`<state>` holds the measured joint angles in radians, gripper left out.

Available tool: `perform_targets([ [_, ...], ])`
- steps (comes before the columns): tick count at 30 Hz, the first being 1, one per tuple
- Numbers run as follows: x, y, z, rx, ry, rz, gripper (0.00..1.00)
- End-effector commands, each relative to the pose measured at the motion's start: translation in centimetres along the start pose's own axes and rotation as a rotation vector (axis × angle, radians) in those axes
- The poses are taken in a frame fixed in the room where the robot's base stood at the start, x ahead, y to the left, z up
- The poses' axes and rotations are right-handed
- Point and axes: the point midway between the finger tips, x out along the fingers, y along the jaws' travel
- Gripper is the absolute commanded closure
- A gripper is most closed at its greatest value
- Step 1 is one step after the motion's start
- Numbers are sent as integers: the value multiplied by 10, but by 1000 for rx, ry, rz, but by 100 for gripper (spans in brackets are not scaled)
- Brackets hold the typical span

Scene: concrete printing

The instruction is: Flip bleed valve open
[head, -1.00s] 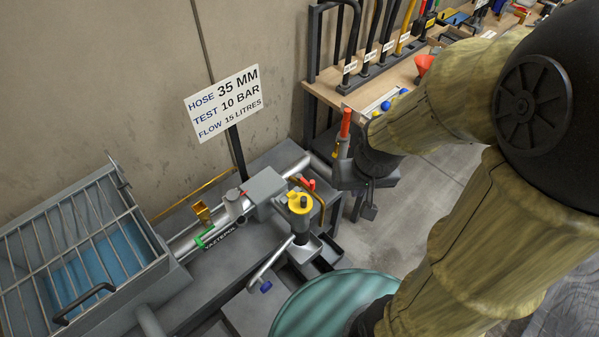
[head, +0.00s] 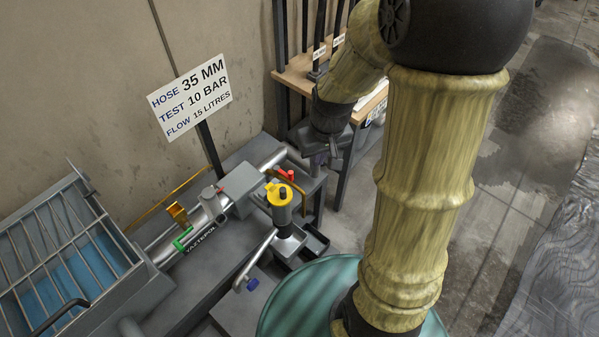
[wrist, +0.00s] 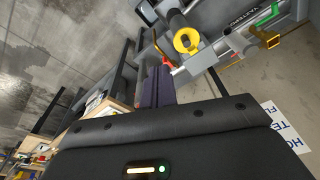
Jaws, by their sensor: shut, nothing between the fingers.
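The test rig (head: 236,264) has a grey pipe with several coloured handles; which one is the bleed valve is not labelled. A small red handle (head: 287,174) sits on the pipe near its right end. Beside it stands a yellow-topped cylinder (head: 279,193), also in the wrist view (wrist: 187,41). My gripper (head: 318,160) is shut and empty, just right of the red handle. In the wrist view its purple fingers (wrist: 158,88) point toward the red handle (wrist: 167,60), apparently close; contact cannot be told.
A sign (head: 190,98) stands on a post behind the pipe. A grated basin (head: 70,250) is at the left, a teal drum (head: 300,300) in front. A wooden bench (head: 297,78) with tools is behind my arm.

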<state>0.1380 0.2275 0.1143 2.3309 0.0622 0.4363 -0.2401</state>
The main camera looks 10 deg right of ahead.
Motion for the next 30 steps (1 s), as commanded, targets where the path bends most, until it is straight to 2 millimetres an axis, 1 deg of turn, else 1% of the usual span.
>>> perform_targets([
  [1,30,8,-12,-21,-17,-24,100],
  [5,78,19,-44,-100,-38,-100,100],
  [6,92,22,-53,-123,-41,-127,100],
  [10,141,36,-80,-189,-30,-223,100],
  [11,152,39,-86,-202,-23,-247,100],
  [12,168,44,-94,-220,-12,-279,100],
  [14,190,52,-105,-244,10,-327,100],
  [15,204,57,-112,-259,28,-360,100],
  [18,239,73,-128,-289,86,-437,100],
  [21,263,88,-140,-311,146,-496,100],
  [24,276,98,-147,-324,190,-529,100],
  [26,279,101,-149,-329,205,-538,100],
  [30,278,102,-151,-333,211,-543,100],
])
